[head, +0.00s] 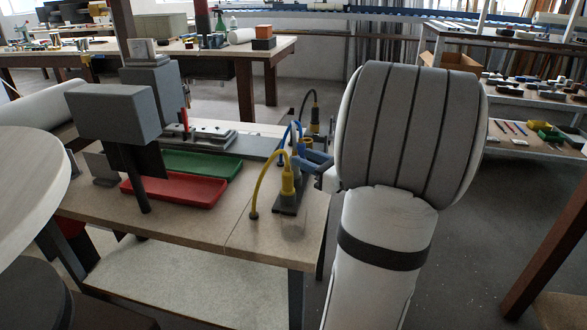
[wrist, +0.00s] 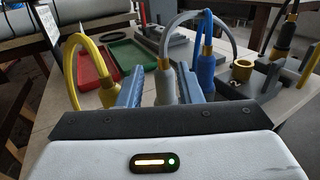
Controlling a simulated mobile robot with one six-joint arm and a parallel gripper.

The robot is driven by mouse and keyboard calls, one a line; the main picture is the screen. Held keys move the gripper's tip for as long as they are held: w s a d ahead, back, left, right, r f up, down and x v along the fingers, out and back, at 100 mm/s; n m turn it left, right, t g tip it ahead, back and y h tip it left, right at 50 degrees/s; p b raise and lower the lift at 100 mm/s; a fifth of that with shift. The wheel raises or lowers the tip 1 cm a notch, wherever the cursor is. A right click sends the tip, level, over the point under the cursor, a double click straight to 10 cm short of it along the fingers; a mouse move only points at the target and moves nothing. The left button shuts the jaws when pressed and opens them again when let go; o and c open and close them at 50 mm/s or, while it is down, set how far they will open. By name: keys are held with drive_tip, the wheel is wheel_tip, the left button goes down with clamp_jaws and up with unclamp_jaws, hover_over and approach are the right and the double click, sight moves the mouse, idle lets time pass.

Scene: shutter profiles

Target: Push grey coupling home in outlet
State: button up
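The grey coupling (wrist: 165,86) stands roughly upright in the wrist view, with a brass collar and a grey hose (wrist: 178,27) arching up and right from its top. My gripper (wrist: 165,67) has its two blue fingers on either side of the coupling, with a visible gap on each side. Nothing appears clamped. The coupling's lower end and its outlet are hidden behind my gripper's body, so I cannot tell how deep it sits. In the head view my gripper (head: 314,160) is at the bench's right edge, beside the row of couplings.
A yellow coupling (wrist: 108,92) stands left of my gripper and a blue coupling (wrist: 206,66) close on its right. Farther right are an open brass-ringed socket (wrist: 242,68) and a black coupling (wrist: 284,42). Red (head: 175,189) and green (head: 205,163) trays lie left on the bench.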

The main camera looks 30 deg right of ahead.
sight(295, 151)
drive_tip(key=shift+b+x, duration=0.5)
drive_tip(key=shift+x, duration=1.8)
drive_tip(key=shift+d, duration=0.2)
drive_tip(key=shift+c, duration=0.5)
clamp_jaws()
